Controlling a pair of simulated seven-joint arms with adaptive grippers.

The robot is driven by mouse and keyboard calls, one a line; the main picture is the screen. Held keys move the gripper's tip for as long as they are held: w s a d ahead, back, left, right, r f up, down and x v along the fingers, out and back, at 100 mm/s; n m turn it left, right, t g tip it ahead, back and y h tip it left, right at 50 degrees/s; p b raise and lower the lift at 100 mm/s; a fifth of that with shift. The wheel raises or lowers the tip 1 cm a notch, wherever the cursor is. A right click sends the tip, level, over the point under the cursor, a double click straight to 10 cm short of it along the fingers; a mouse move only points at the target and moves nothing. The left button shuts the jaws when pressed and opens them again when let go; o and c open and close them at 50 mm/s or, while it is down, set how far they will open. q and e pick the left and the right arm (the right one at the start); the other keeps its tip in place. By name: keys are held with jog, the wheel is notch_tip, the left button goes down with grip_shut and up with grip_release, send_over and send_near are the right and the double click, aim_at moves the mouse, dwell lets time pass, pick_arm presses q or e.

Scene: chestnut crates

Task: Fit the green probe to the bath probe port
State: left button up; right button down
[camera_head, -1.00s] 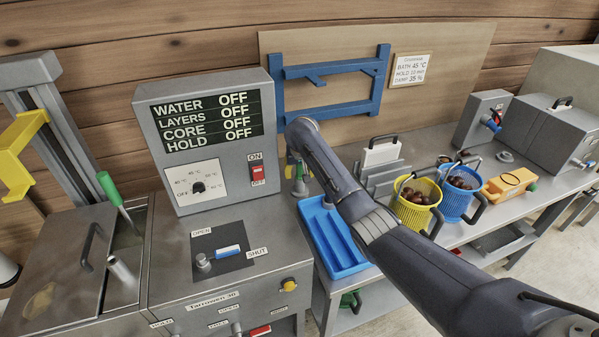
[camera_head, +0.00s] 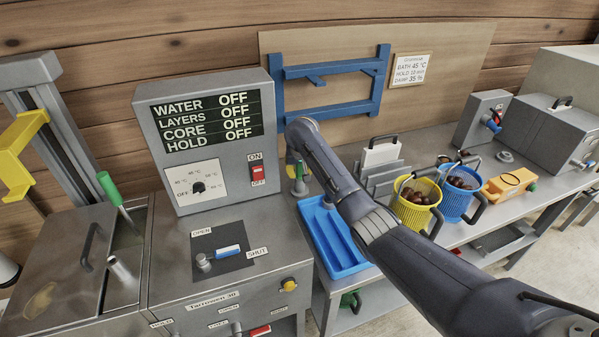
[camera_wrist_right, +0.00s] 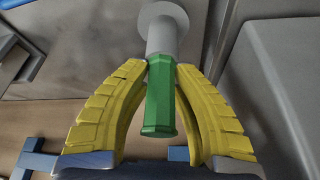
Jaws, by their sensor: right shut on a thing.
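The green probe (camera_wrist_right: 160,100) is between the yellow fingers of my right gripper (camera_wrist_right: 161,72) in the right wrist view. The fingertips close on its green handle, and its grey shaft runs to a round grey base (camera_wrist_right: 163,22). In the head view my right gripper (camera_head: 296,166) is at the counter behind the blue tray, partly hidden by my arm, with the green probe (camera_head: 300,187) low beside the control box. A green-handled rod (camera_head: 110,189) leans in the open bath slot at left. A grey open tube (camera_head: 121,270) stands nearby; I cannot tell whether it is the probe port.
The control box (camera_head: 160,150) stands left of my gripper. The blue tray (camera_head: 333,238) lies under my right arm. Yellow (camera_head: 415,213) and blue (camera_head: 455,205) baskets and an orange device (camera_head: 509,184) stand to the right. A blue rack (camera_head: 332,70) is on the back wall.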

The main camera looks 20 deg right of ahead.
jog(key=shift+r, duration=0.6)
dwell(0.9)
jog(key=c, duration=1.9)
grip_release()
grip_shut()
jog(key=shift+r, duration=3.35)
